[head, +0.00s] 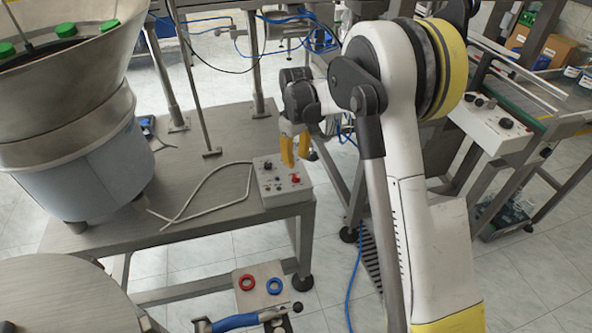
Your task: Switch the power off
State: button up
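A small white control box (275,187) stands on the front right corner of the metal table. Its top carries several small dark knobs and buttons, and a red switch (295,179) on the right side. The labels and the switch's setting are too small to read. My gripper (297,163) has yellow fingers pointing down, just above the back of the box. The fingers look apart, with nothing seen between them. Whether a fingertip touches the box cannot be told, and the fingers hide part of its back edge.
A pale cable (205,185) loops over the metal table (185,205) left of the box. A large feeder bowl (75,110) with green caps (66,30) fills the left. A panel with red and blue rings (262,290) sits in front, below. A second control box (490,122) stands at right.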

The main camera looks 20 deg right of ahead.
jog(key=shift+r, duration=2.15)
jog(key=s+r+m+t, duration=0.3)
jog(key=s+r, duration=1)
jog(key=s, duration=0.1)
jog(key=s+f+m+t, duration=0.1)
jog(key=s+m+t, duration=0.2)
jog(key=s, duration=1.3)
jog(key=shift+f+t, duration=0.2)
jog(key=shift+t, duration=0.4)
